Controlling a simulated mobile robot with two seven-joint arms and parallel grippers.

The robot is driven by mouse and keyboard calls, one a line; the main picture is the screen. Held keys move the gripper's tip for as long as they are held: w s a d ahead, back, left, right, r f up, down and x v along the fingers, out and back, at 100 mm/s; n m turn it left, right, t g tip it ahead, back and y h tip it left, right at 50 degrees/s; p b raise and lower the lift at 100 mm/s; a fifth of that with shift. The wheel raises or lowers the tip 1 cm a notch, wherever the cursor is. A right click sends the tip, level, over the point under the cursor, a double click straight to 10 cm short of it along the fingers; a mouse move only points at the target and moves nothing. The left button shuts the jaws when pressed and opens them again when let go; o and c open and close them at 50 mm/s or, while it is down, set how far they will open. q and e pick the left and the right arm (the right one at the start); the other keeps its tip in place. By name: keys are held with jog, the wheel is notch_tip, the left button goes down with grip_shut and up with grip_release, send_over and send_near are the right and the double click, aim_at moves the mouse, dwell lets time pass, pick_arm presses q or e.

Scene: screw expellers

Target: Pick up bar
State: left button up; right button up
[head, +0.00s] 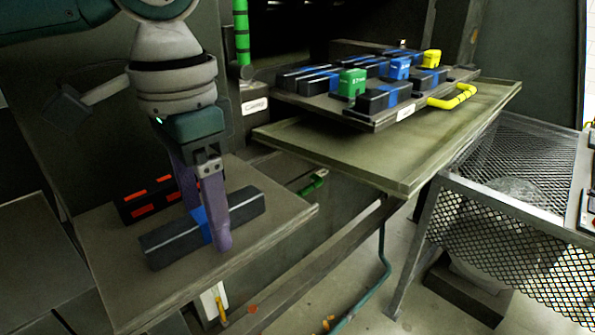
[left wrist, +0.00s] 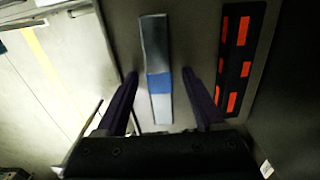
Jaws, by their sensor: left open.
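A black bar with a blue band (head: 165,243) lies on the small shelf (head: 130,297) at the left in the head view. My left gripper (head: 208,228) points down over it, with its purple fingers on either side of the blue band. In the left wrist view the bar (left wrist: 156,50) lies between the two open fingers of my left gripper (left wrist: 160,78), with a gap visible on both sides. A second black bar with red marks (head: 148,197) lies behind it; it also shows in the left wrist view (left wrist: 235,65). My right gripper is not in view.
A tray (head: 430,165) at the back right carries several blue-banded bars and green, blue and yellow blocks. A metal mesh table (head: 480,205) stands at the right. A green pipe (head: 241,35) stands behind my left arm.

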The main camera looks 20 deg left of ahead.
pick_arm(q)
grip_shut()
dwell(0.5)
dwell(0.9)
